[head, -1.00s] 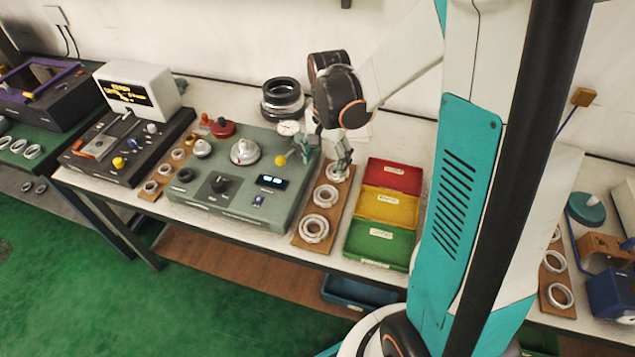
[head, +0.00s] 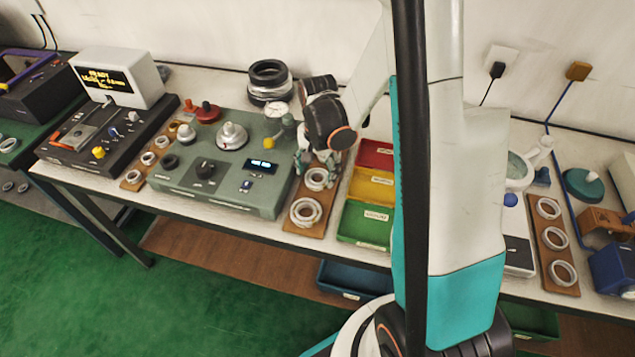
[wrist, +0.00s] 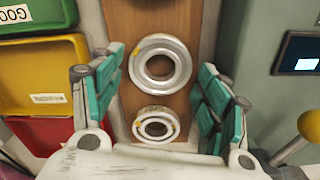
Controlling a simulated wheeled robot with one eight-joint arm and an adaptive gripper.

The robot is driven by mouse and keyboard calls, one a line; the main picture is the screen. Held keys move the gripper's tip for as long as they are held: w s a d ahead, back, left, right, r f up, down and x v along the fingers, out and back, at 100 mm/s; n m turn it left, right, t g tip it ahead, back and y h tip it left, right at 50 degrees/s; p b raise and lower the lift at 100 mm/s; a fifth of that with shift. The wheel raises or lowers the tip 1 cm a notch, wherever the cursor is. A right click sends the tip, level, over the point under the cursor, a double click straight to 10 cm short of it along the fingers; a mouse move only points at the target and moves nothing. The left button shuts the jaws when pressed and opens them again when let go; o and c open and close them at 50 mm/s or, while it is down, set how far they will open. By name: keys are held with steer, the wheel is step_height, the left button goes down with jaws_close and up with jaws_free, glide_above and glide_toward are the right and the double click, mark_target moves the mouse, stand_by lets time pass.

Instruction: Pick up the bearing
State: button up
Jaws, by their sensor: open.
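Metal bearing rings lie in a row on a brown wooden board (head: 290,223). In the head view the front bearing (head: 305,212) is in full view, and another bearing (head: 316,179) lies just behind it, close below my gripper (head: 316,160). The wrist view shows a larger bearing (wrist: 137,62) and a smaller bearing (wrist: 139,127) on the board. My gripper (wrist: 155,95) is open and empty, its teal fingers to either side of the row. The far end of the board is hidden behind my gripper in the head view.
A grey-green test device (head: 215,195) stands close left of the board. Red (head: 375,154), yellow (head: 371,187) and green (head: 365,224) bins stand close on its right. A stack of dark rings (head: 269,80) stands behind. Another board (head: 555,240) with rings lies far right.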

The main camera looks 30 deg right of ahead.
steer(key=shift+f, duration=0.7)
steer(key=shift+r, duration=0.1)
steer(key=shift+c, duration=0.6)
steer(key=c, duration=1)
steer(key=shift+o, duration=0.2)
steer(key=shift+r, duration=0.1)
step_height(320, 180, up, 27)
steer(key=p, duration=1.2)
